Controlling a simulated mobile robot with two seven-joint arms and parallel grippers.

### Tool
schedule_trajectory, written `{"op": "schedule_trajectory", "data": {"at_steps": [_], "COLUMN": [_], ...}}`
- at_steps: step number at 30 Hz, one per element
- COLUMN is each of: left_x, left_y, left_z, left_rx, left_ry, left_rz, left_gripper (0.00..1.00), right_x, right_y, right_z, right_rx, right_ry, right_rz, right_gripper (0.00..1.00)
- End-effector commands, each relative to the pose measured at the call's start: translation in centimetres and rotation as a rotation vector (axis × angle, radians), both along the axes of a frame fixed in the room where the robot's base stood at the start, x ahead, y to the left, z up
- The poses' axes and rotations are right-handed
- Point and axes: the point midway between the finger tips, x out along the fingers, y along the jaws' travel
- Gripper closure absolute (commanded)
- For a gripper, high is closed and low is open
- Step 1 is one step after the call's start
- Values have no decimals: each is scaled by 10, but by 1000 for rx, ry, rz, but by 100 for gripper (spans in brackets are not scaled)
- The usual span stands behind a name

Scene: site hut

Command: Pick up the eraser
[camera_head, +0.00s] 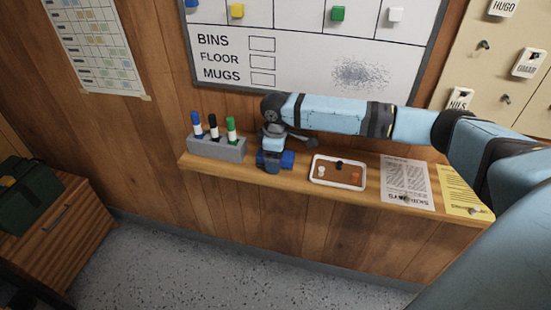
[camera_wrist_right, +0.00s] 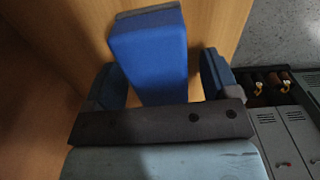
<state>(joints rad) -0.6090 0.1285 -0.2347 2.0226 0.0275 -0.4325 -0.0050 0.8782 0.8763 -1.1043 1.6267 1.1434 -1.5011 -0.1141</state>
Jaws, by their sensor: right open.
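The blue eraser (camera_head: 288,159) lies on the wooden shelf below the whiteboard, partly hidden by my right gripper (camera_head: 272,163). In the right wrist view the eraser (camera_wrist_right: 148,55) is a blue block with a grey strip along its far end. It lies between the two fingers of my right gripper (camera_wrist_right: 160,80). The fingers are open, one on each side; a gap shows beside the right finger, and contact on the left side is unclear. My left gripper is out of view.
On the shelf (camera_head: 240,176), a grey holder (camera_head: 217,149) with three markers stands left of the eraser. A white tray (camera_head: 337,183) with small pieces lies to the right, then papers (camera_head: 407,183). The whiteboard (camera_head: 300,79) hangs behind.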

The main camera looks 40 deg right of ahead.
Motion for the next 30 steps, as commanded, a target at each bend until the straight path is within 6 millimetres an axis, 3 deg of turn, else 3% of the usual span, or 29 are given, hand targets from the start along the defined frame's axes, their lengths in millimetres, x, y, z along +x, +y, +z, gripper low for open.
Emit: {"op": "schedule_trajectory", "data": {"at_steps": [3,4,9,11,22,26,30], "left_x": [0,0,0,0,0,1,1], "left_y": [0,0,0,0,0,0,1], "left_z": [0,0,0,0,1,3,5], "left_rx": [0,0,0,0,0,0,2], "left_ry": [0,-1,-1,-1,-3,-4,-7], "left_rz": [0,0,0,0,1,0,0], "left_gripper": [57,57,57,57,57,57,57], "right_x": [0,0,0,0,0,1,1], "right_y": [0,0,0,0,0,0,0], "right_z": [0,0,0,0,9,32,71], "right_rx": [0,0,0,-1,-1,0,1], "right_ry": [0,0,0,1,-1,-3,-4], "right_rz": [0,0,0,0,0,1,1], "right_gripper": [19,24,63,73,73,73,73]}}
